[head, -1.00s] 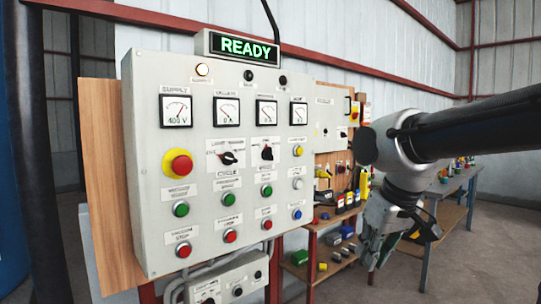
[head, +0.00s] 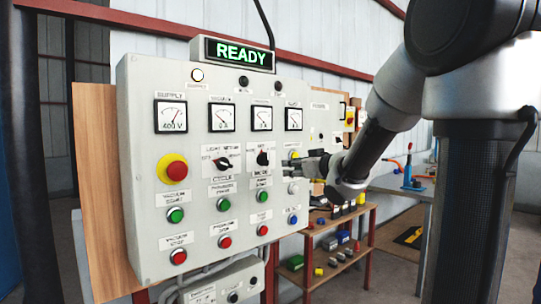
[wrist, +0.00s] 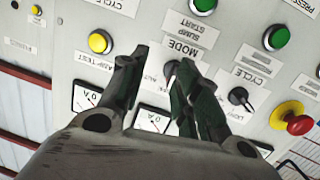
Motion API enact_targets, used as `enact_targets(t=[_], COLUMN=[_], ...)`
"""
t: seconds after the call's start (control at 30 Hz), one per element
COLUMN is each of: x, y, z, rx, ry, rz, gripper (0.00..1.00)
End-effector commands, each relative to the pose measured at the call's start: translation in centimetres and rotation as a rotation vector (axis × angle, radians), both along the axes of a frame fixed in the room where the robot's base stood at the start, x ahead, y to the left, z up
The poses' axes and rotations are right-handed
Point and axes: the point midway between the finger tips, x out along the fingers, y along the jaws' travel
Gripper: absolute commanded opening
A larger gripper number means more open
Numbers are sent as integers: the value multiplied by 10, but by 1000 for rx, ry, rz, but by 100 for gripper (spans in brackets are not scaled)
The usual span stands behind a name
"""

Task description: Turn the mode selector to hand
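The mode selector (head: 263,158) is a black rotary knob on a white plate, in the upper middle of the grey control panel. Its pointer stands roughly upright in the head view. In the wrist view the picture is upside down, and the MODE label (wrist: 184,48) shows just above the knob (wrist: 170,70), which is partly hidden by a finger. My gripper (head: 296,166) is in front of the panel, right of the selector. In the wrist view my gripper (wrist: 160,60) is open, with the knob seen between its fingertips. I cannot tell whether they touch it.
A second black selector (head: 222,163) sits left of the mode selector. A red emergency knob (head: 176,170) is at the panel's left. A yellow button (wrist: 100,41) is close to one finger. Several green and red buttons lie below. The lit display (head: 238,54) reads READY.

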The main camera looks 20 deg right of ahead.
Motion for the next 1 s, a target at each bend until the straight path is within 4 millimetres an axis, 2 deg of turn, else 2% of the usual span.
enact_targets(t=[0.1,0.2,0.7,1.0], x=[-2,-1,65,69], y=[21,28,52,53], z=[26,35,35,36], rx=[64,103,112,111], ry=[-91,-120,-117,-117], rz=[83,107,104,102], gripper=[32,32,32,32])
